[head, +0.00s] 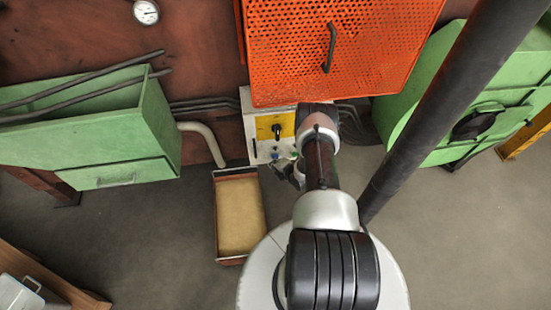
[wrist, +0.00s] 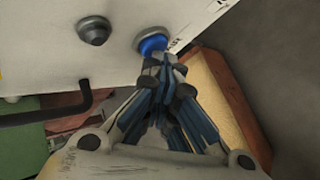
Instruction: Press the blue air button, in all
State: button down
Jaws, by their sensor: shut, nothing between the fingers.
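The blue air button (wrist: 153,45) sits in a pale metal ring on the white control box (wrist: 130,12). My gripper (wrist: 163,62) is shut and empty. In the wrist view its fingertips lie right at the lower edge of the blue button and partly cover it; I cannot tell whether they touch it. In the head view a small blue spot, the button (head: 275,151), shows on the lower front of the control box (head: 250,127), and my gripper (head: 284,166) is mostly hidden behind my arm.
A dark button (wrist: 94,31) and a black bent handle (wrist: 60,112) are beside the blue button. A yellow panel with a black knob (head: 276,128) is above. A sand-coloured tray (head: 216,228) lies below. An orange perforated guard (head: 285,60) hangs above the box. Grey floor is open at right.

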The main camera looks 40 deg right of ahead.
dwell(0.4)
jog(key=shift+s+a+p, duration=0.4)
jog(key=shift+s, duration=0.3)
jog(key=shift+s+a+p, duration=0.4)
jog(key=shift+s+a, duration=0.05)
jog(key=shift+s, duration=0.25)
jog(key=shift+s+a+p, duration=0.35)
jog(key=shift+s+a, duration=0.05)
jog(key=shift+s, duration=0.35)
jog(key=shift+s+a+p, duration=0.4)
jog(key=shift+s+a, duration=0.05)
jog(key=shift+s, duration=0.25)
